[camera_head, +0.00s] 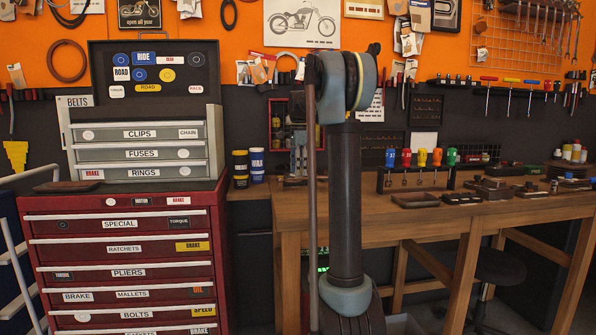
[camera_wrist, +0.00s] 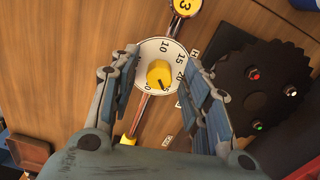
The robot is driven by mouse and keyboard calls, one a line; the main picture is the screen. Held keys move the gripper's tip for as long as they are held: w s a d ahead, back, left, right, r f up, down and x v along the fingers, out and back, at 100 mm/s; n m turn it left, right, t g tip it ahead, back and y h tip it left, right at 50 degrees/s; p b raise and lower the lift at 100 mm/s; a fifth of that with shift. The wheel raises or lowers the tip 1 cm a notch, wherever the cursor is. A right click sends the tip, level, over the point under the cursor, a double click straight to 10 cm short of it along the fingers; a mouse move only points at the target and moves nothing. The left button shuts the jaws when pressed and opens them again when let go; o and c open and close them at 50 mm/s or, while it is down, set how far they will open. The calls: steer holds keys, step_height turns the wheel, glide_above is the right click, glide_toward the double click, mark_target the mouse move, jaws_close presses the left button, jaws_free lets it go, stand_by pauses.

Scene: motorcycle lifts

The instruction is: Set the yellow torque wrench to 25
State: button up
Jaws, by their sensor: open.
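The yellow torque wrench shows in the wrist view as a brown shaft (camera_wrist: 137,119) with a round white dial (camera_wrist: 150,52) and a yellow knob (camera_wrist: 160,74). The dial reads 10, 15 and 20 down its right side; the lower numbers are hard to read. A small dark mark on the knob seems to point down and slightly right, below 20. A yellow disc marked 3 (camera_wrist: 185,7) is at the top. My gripper (camera_wrist: 160,77) is open, its fingers on either side of the knob; I cannot tell if they touch. The wrench is not visible in the head view.
In the wrist view, a dark toothed disc (camera_wrist: 262,88) with coloured studs lies close right of my gripper. In the head view, the wooden workbench (camera_head: 415,229) holds a rack of coloured screwdrivers (camera_head: 416,178) and small trays. A red tool chest (camera_head: 125,247) stands left.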

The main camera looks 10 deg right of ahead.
step_height(320, 180, up, 12)
stand_by(0.6)
steer(key=shift+f, duration=0.1)
